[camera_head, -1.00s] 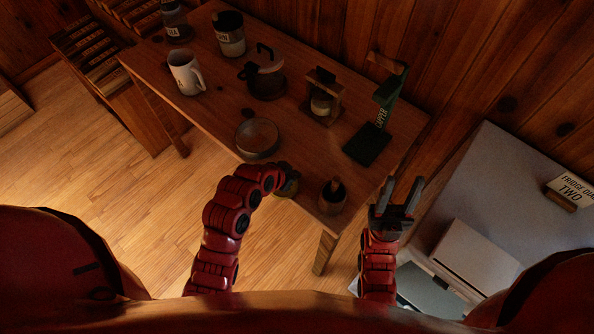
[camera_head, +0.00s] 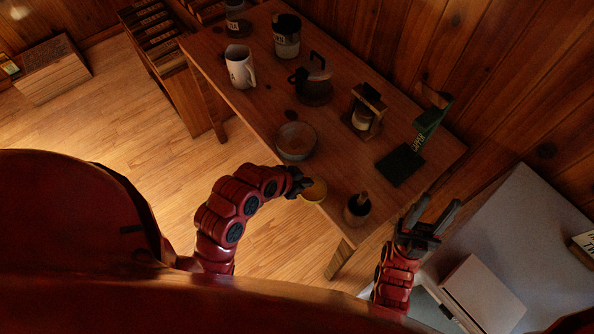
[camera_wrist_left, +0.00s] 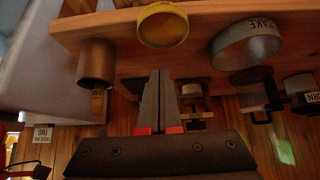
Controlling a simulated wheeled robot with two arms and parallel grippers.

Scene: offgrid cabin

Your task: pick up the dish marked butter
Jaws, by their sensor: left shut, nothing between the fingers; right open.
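A small round yellow dish (camera_head: 314,191) sits at the front edge of the wooden table; it also shows in the left wrist view (camera_wrist_left: 163,27). I cannot read a butter mark on it. My left gripper (camera_head: 300,184) is just left of the dish in the head view; I cannot tell whether it touches. In the left wrist view its fingers (camera_wrist_left: 159,85) are shut together, empty, with the dish beyond their tips. My right gripper (camera_head: 437,214) is open and empty, off the table's right end.
A grey bowl marked CAKE (camera_wrist_left: 247,46) stands near the yellow dish, and a brown cup with a stick (camera_head: 357,210) is on its other side. A white mug (camera_head: 240,68), a kettle (camera_head: 315,88) and a green stand (camera_head: 401,165) are farther back. A pale fridge (camera_head: 525,235) stands at right.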

